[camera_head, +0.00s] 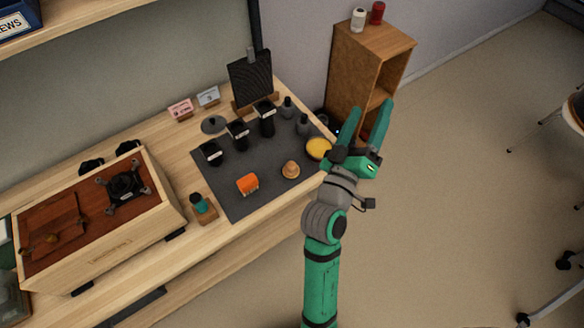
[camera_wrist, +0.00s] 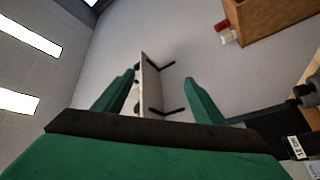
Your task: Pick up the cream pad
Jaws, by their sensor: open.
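No thing is plainly a cream pad. A small tan, round, stepped piece (camera_head: 290,169) on the dark mat is closest to cream in colour; I cannot tell if it is the pad. A yellow round disc (camera_head: 319,148) lies near the mat's right edge, and an orange block (camera_head: 247,184) lies left of the tan piece. My gripper (camera_head: 372,106) is open and empty, raised at the right of the table, apart from these things. In the wrist view my gripper (camera_wrist: 161,78) points at a wall and ceiling, with none of these pieces between its fingers.
A black panel (camera_head: 250,78) stands behind. A wooden box (camera_head: 105,250) fills the table's left. A wooden shelf (camera_head: 350,75) stands beyond my gripper.

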